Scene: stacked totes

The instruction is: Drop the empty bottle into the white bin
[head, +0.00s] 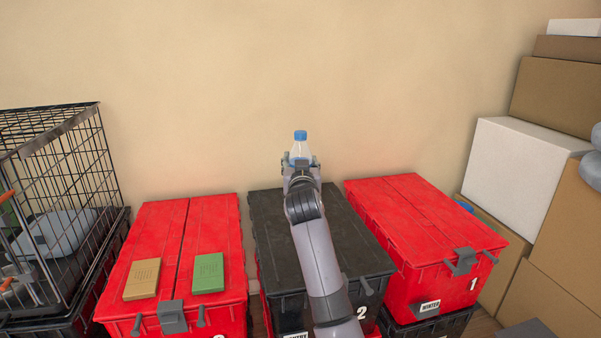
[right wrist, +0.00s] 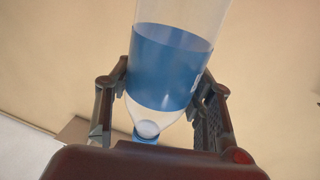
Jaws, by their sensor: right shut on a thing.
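The clear bottle (head: 300,148) with a blue cap is upright, cap at the top, in the head view. My right gripper (head: 301,168) is shut on it, above the far end of the black middle tote. In the right wrist view the bottle, with its wide blue label (right wrist: 168,68), stands between the two fingers (right wrist: 163,100). Its lower part is hidden by my gripper in the head view. I see no white bin that I can make out in either view. My left gripper is not in view.
Red totes stand left (head: 160,240) and right (head: 428,222) of the black tote (head: 290,225). A tan block (head: 142,280) and a green block (head: 208,273) lie on the left lid. A wire cage (head: 60,190) stands far left. Stacked boxes, one white (head: 515,165), stand right.

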